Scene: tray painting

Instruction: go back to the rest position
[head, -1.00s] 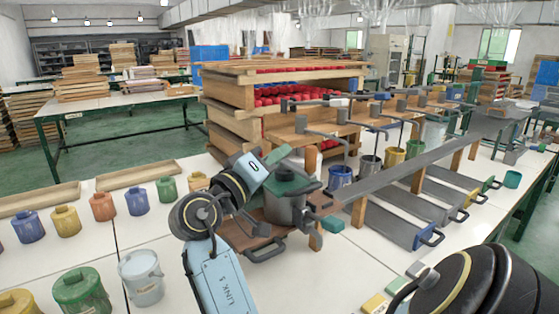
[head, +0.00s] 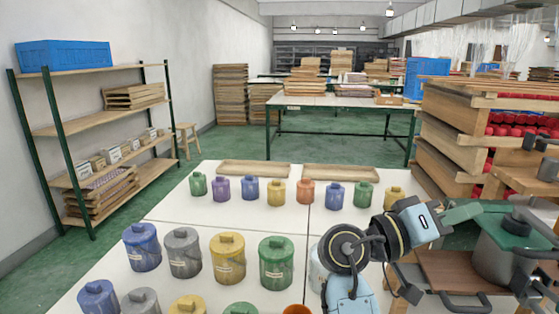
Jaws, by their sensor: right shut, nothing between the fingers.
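My right gripper (head: 468,211) is at the right of the head view, at the end of a light-blue and black wrist. Its fingers are shut with nothing between them. It points right, beside and in front of a grey pot with a green lid (head: 500,256) in the picture; whether they touch I cannot tell. The pot stands on a brown wooden board (head: 455,272) with dark handles. My left gripper is not in view.
Rows of coloured lidded pots, such as a green one (head: 277,265), cover the white table (head: 190,208). My wrist partly hides a pale pot. Two wooden trays (head: 253,169) lie at the back. A wooden rack (head: 455,110) stands right, a shelf (head: 95,128) left.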

